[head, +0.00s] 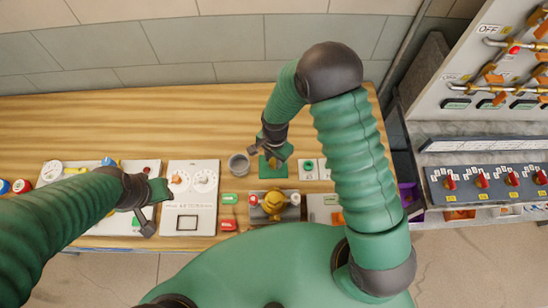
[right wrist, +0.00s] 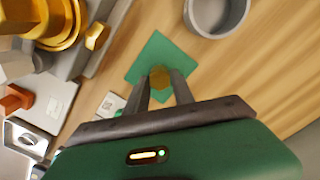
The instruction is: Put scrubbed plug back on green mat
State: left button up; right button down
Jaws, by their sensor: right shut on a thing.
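The green mat (head: 281,169) lies flat on the wooden bench, and in the right wrist view the mat (right wrist: 150,55) shows as a tilted square. The plug (right wrist: 159,77) is a small brass-coloured piece between the fingertips. My right gripper (head: 270,155) is shut on the plug, and in the right wrist view its fingertips (right wrist: 160,84) are over the mat's near part. I cannot tell whether the plug touches the mat. My left gripper (head: 152,207) has its fingers apart, empty, at the front of the white panels on the left.
A grey round cup (head: 238,164) stands just left of the mat. A brass valve body (head: 274,203) on a dark base is in front of it. A white panel with dials (head: 192,197) is further left. Valve panels (head: 485,184) stand at the right. Bare bench lies behind the mat.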

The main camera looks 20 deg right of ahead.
jog(key=shift+f, duration=0.25)
dwell(0.7)
jog(key=c, duration=1)
grip_release()
jog(key=shift+r, duration=0.1)
jog(key=shift+r+p, duration=3.2)
jog(key=shift+r, duration=0.75)
